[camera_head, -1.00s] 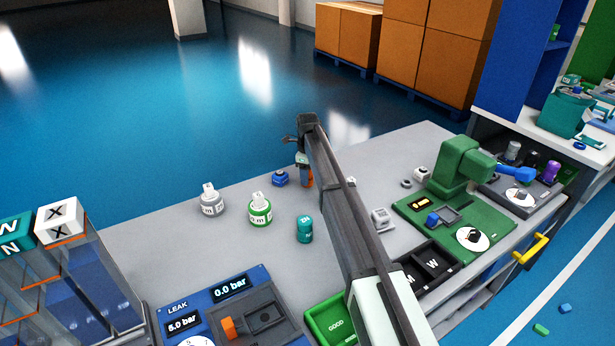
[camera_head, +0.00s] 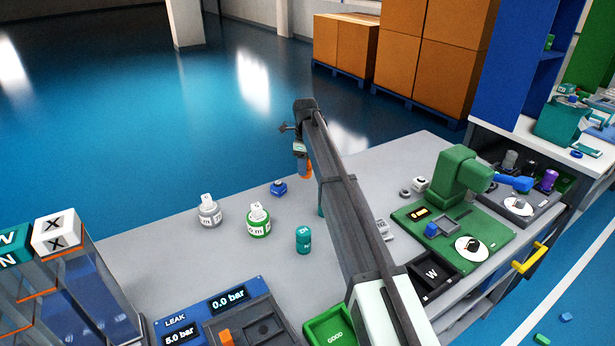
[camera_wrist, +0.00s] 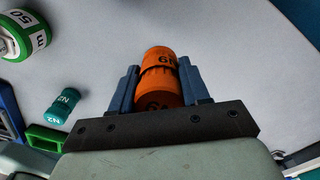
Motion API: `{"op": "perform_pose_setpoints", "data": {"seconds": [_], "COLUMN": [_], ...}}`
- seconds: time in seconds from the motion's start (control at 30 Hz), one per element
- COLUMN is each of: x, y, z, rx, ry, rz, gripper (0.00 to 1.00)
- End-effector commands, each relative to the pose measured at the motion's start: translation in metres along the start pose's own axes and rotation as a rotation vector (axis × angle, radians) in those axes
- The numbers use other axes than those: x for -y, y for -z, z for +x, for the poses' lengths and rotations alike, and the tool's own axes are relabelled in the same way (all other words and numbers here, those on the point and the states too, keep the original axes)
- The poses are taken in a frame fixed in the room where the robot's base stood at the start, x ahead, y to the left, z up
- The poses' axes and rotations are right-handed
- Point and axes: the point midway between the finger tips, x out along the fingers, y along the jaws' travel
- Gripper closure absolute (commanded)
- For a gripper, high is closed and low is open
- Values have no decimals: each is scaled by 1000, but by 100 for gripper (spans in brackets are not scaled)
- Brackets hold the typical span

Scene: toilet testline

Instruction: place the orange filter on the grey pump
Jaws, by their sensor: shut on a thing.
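The orange filter (camera_wrist: 160,79) is a ribbed orange cylinder with dark markings. My gripper (camera_wrist: 158,92) is shut on it, one blue-grey jaw at each side in the wrist view. In the head view my gripper (camera_head: 302,158) is at the far side of the table, with the orange filter (camera_head: 305,170) below it and partly hidden by my arm. The filter appears held above the table. A grey pump (camera_head: 209,213) with a white top stands upright on the table to the left of my gripper, apart from it.
A green-and-white pump (camera_head: 259,221) stands right of the grey one. A teal cylinder (camera_head: 303,239) and a blue part (camera_head: 278,188) are nearby. The blue leak tester (camera_head: 215,312) is in front, the green press station (camera_head: 455,215) at right. The table left of the pumps is clear.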

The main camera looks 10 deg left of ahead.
Motion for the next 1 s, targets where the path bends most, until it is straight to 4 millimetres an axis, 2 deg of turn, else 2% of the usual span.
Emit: {"op": "perform_pose_setpoints", "data": {"seconds": [0.13, 0.27, 0.37, 0.53, 0.67, 0.8, 0.9, 1.0], "x": [7, 24, 36, 31, 10, -28, -62, -90], "y": [10, 38, 73, 145, 197, 246, 269, 279], "z": [-12, -24, -37, -62, -76, -86, -88, -85], "rx": [0, 0, 1, 1, 1, 1, 1, 1], "ry": [1, 1, 2, 2, 2, 1, 1, 0], "rz": [13, 48, 88, 157, 203, 232, 223, 194], "gripper": [86, 86, 86, 86, 86, 86, 86, 86]}}
